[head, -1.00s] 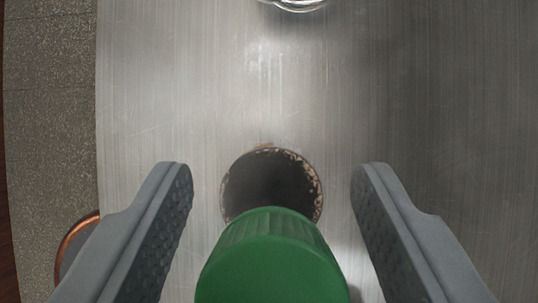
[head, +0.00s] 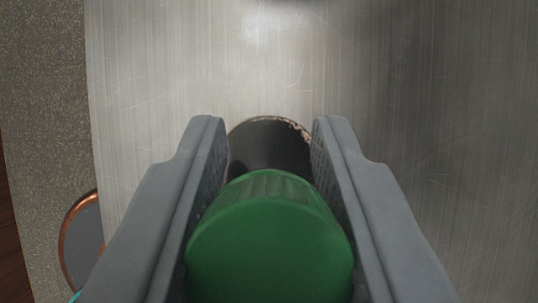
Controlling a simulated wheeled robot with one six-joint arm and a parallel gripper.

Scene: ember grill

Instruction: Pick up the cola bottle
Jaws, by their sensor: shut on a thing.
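The cola bottle (head: 270,245) shows from above as a large green ridged cap at the bottom middle of the head view. The cap hides most of what is below it. My gripper (head: 271,135) has one grey finger on each side of it, and the fingers are shut on it. A dark round shape (head: 270,140) with a worn, speckled rim shows just past the cap, between the fingertips. I cannot tell whether it is part of the bottle or a separate thing under or behind it.
A brushed metal surface (head: 420,90) fills most of the view and is clear ahead of my gripper. A dark disc with a copper rim (head: 85,235) lies at the lower left, partly behind my left finger. A speckled grey strip (head: 40,110) runs along the left.

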